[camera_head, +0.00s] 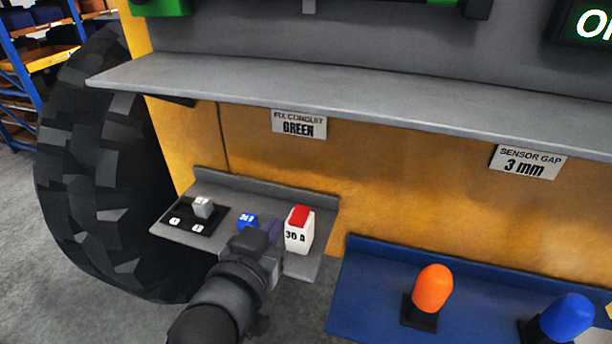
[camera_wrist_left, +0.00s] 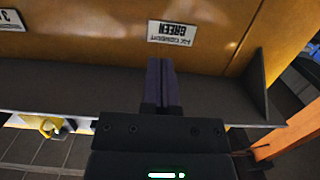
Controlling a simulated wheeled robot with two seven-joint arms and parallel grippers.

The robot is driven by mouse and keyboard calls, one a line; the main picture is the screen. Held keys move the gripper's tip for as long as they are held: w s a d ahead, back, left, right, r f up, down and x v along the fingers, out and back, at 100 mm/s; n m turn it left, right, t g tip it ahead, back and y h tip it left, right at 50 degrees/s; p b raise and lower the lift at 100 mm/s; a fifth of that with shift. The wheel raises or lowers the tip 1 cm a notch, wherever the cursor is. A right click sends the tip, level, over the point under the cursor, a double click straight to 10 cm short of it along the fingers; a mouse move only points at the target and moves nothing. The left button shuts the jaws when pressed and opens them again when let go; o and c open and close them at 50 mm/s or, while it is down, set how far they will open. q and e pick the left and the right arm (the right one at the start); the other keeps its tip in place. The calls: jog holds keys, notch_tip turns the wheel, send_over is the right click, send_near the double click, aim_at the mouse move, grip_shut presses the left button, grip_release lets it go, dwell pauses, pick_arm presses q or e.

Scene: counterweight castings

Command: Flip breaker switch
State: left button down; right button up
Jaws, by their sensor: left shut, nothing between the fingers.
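A breaker switch with a light grey toggle (camera_head: 202,206) stands on a black plate with white marks, at the left of a small grey shelf. A blue block (camera_head: 247,220) with a partly readable label and a white block with a red top (camera_head: 299,230), marked 30 A, stand to its right on the same shelf. My left gripper (camera_head: 272,230) is shut and empty, in front of the gap between these two blocks, and partly covers the blue one. I cannot tell whether it touches either. Its closed fingers (camera_wrist_left: 161,68) show in the left wrist view.
A long grey ledge (camera_head: 340,98) overhangs the small shelf (camera_head: 232,182). A blue tray (camera_head: 375,260) with an orange knob (camera_head: 433,288) and a blue knob (camera_head: 566,318) lies right. A large black tyre (camera_head: 95,180) stands left. Signs hang on the yellow panel (camera_head: 400,165).

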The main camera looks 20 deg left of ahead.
pick_arm(q)
jog(key=p, duration=0.1)
send_over(297, 218)
jog(key=shift+s+a+f, duration=0.1)
jog(key=shift+s+f, duration=0.05)
jog(key=shift+f, duration=0.4)
notch_tip(297, 218, down, 3)
jog(key=shift+f, duration=0.55)
jog(key=shift+w, duration=0.2)
pick_arm(e)
jog(key=shift+s+d+r, duration=0.3)
jog(key=shift+s+r, duration=0.05)
jog(key=shift+s, duration=0.05)
jog(key=shift+r, duration=0.1)
